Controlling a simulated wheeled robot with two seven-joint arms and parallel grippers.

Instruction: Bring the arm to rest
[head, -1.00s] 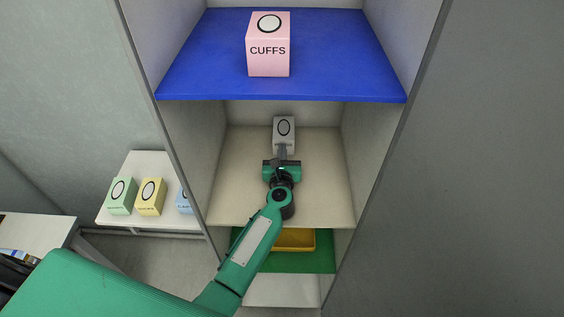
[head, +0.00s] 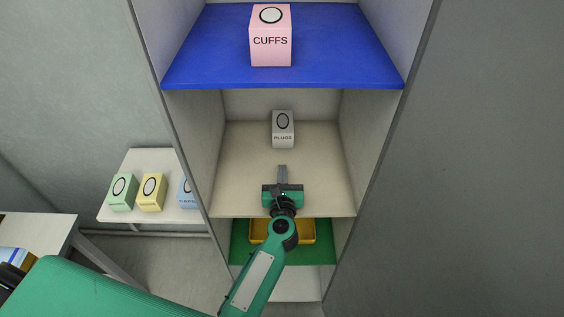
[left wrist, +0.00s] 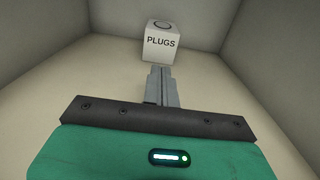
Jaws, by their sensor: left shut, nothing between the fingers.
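My left gripper (head: 283,173) is shut and empty, over the front part of the beige middle shelf (head: 245,165) of the cabinet. In the left wrist view its closed fingers (left wrist: 160,87) point toward a white-grey box marked PLUGS (left wrist: 162,42). In the head view that PLUGS box (head: 283,128) stands upright near the back of the shelf, apart from the fingertips. My left arm (head: 255,275) comes up from the bottom of the view. My right gripper is not in view.
A pink CUFFS box (head: 270,38) stands on the blue shelf (head: 200,65) above. A yellow tray (head: 308,234) sits on the green shelf (head: 240,255) below. Cabinet side walls flank the gripper. Green (head: 122,193), yellow (head: 152,194) and blue (head: 187,196) boxes stand on a white table at left.

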